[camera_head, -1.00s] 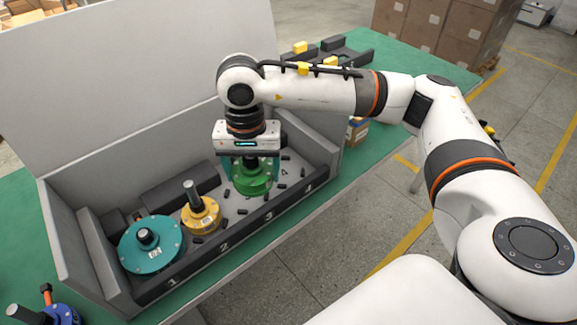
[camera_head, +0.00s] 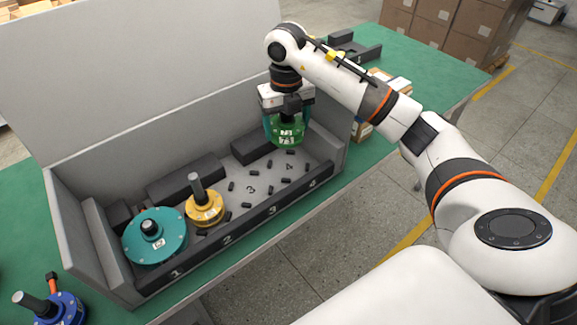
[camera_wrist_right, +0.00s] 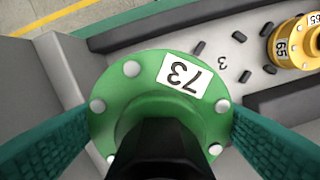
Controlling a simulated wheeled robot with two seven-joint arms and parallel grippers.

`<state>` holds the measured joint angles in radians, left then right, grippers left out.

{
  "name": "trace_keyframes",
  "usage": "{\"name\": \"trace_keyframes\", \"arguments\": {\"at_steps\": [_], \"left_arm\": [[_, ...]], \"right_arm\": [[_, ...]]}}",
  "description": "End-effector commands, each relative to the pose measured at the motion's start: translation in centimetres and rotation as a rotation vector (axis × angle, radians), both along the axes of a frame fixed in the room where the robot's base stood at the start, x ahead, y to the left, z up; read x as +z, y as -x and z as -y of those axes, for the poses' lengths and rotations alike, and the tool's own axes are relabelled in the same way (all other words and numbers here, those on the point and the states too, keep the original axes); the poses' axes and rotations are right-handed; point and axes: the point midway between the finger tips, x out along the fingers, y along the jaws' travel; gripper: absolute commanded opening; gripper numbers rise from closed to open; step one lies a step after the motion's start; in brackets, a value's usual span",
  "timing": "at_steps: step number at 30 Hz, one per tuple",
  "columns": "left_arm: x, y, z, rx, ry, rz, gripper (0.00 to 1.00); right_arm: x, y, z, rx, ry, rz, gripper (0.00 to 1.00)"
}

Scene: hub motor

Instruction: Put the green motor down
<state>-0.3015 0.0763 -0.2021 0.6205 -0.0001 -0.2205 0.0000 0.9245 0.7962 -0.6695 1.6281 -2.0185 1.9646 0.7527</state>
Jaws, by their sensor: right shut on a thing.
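The green motor (camera_head: 288,138) is held in my right gripper (camera_head: 287,124), in the air over the right end of the grey box. In the right wrist view, the green motor (camera_wrist_right: 160,95) has a round flange with a "73" label, and the teal fingers (camera_wrist_right: 160,130) press on both sides of it. Its dark shaft points toward the wrist camera. My left gripper is not in view.
The grey box (camera_head: 330,157) has numbered slots; a teal motor (camera_head: 172,246) stands at 1 and a yellow motor (camera_head: 208,213) at 2. Small black pieces lie on the floor at 3 and 4. A blue motor (camera_head: 68,312) is outside at lower left. Cartons stand right.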

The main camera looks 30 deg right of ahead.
Motion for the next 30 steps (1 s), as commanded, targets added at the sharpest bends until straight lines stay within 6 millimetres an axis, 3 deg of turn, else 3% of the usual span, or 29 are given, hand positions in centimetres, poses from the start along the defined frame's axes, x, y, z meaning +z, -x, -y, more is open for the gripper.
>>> {"name": "trace_keyframes", "arguments": {"at_steps": [5, 12, 20, 26, 30], "left_arm": [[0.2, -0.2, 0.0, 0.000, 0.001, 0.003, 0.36], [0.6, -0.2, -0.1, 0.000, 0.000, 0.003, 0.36], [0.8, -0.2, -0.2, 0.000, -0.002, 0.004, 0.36], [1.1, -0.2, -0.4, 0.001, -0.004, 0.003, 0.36], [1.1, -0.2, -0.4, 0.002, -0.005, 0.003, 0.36]], "right_arm": [[-1.1, 0.0, 0.5, -0.101, -0.001, 0.000, 0.28], [-5.1, 0.0, 0.5, -0.104, -0.001, 0.000, 0.28], [-7.1, -0.1, 0.5, -0.103, 0.000, 0.002, 0.28], [-9.7, 0.0, 0.5, -0.103, -0.001, 0.000, 0.28], [-10.1, -0.1, 0.5, -0.101, -0.001, 0.005, 0.28]]}}
